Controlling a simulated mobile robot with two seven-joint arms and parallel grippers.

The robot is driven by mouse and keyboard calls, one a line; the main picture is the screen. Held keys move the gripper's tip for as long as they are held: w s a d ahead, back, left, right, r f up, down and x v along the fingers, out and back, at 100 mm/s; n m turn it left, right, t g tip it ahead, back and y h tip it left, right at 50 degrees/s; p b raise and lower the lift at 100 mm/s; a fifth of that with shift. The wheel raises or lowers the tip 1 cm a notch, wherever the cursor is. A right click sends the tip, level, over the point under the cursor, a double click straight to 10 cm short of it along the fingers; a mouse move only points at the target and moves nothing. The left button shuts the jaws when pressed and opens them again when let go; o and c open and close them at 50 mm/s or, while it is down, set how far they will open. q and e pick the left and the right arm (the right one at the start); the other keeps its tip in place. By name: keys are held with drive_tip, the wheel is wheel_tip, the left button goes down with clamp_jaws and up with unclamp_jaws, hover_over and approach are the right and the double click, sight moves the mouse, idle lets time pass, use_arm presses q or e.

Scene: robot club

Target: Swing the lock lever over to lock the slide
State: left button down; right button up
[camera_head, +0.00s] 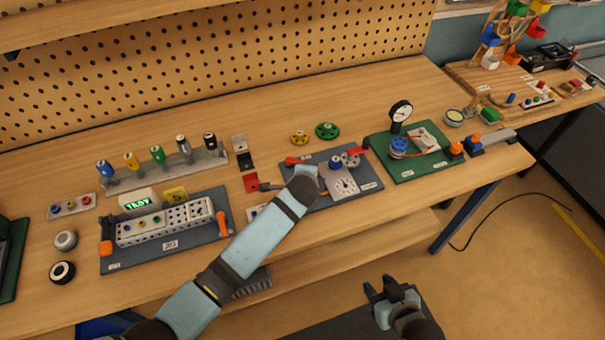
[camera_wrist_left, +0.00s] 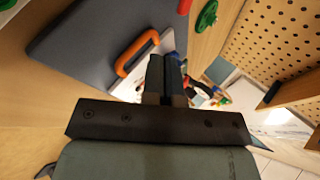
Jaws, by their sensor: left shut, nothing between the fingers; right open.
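A dark grey board (camera_head: 371,184) stands mid-bench, carrying a light plate with a dial (camera_head: 345,187), a blue knob (camera_head: 335,162) and grey round parts. A red lever-like piece (camera_head: 297,161) lies at its upper left and a red piece (camera_head: 358,146) at its upper right. I cannot tell which part is the lock lever. My left arm covers the board's left part. My left gripper (camera_wrist_left: 166,77) is shut and empty, beside an orange handle (camera_wrist_left: 134,52) on a light plate; contact is unclear. My right gripper (camera_head: 393,297) is open and empty, off the bench front.
A left board (camera_head: 190,255) holds a white block with knobs. A green board (camera_head: 417,172) with a gauge stands right. Yellow (camera_head: 299,138) and green (camera_head: 327,130) wheels lie behind the middle board. A pegboard (camera_head: 210,65) closes the back.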

use_arm(q)
drive_tip(key=s+r, duration=0.3)
drive_tip(key=shift+s+d, duration=0.1)
drive_tip(key=shift+d, duration=0.3)
idle(0.3)
